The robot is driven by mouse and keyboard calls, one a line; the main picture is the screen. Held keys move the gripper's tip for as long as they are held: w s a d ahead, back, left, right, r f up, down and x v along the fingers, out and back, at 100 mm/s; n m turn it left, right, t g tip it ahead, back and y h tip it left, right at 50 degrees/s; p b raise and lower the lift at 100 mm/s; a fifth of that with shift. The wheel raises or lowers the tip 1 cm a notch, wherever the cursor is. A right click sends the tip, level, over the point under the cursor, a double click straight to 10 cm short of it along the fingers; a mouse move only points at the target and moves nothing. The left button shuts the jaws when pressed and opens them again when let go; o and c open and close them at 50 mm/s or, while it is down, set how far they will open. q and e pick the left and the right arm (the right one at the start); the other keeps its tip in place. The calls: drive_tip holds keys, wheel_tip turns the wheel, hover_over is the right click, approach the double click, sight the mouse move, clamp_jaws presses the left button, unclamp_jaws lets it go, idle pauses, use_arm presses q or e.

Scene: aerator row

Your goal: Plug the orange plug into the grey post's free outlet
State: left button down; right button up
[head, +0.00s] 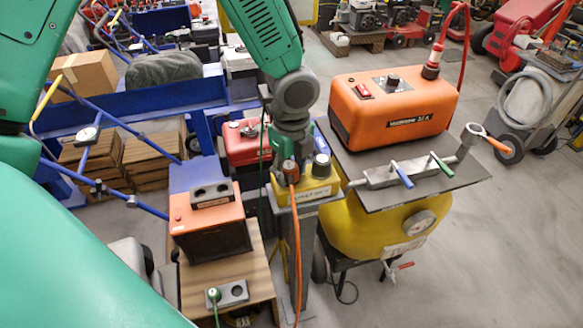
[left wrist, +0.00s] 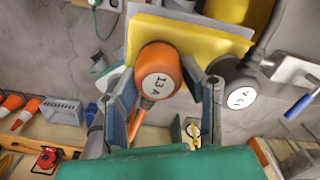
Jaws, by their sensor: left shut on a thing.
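My left gripper (head: 291,158) points down over the top of the grey post (head: 304,245), which carries a yellow head (head: 318,189). It is shut on the orange plug (head: 290,172); the plug's round back, marked "13 A", shows between the fingers in the left wrist view (left wrist: 158,83). An orange cable (head: 297,250) hangs from the plug down the post. A dark grey plug (head: 322,165) stands beside it on the yellow head, also in the left wrist view (left wrist: 236,85). The outlet face under the orange plug is hidden; I cannot tell whether its pins are in.
An orange machine (head: 395,108) stands on a dark plate (head: 446,188) with levers, above a yellow tank (head: 385,240), close right of the post. Left are an orange box (head: 207,222) with an outlet, and a wooden stand (head: 255,275) holding a green plug (head: 214,294).

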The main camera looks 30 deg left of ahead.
use_arm(q)
drive_tip(key=c, duration=0.9)
unclamp_jaws()
drive_tip(key=shift+r, duration=0.15)
wheel_tip(320, 180, up, 12)
drive_tip(key=shift+f, duration=0.25)
drive_tip(key=shift+d, duration=0.1)
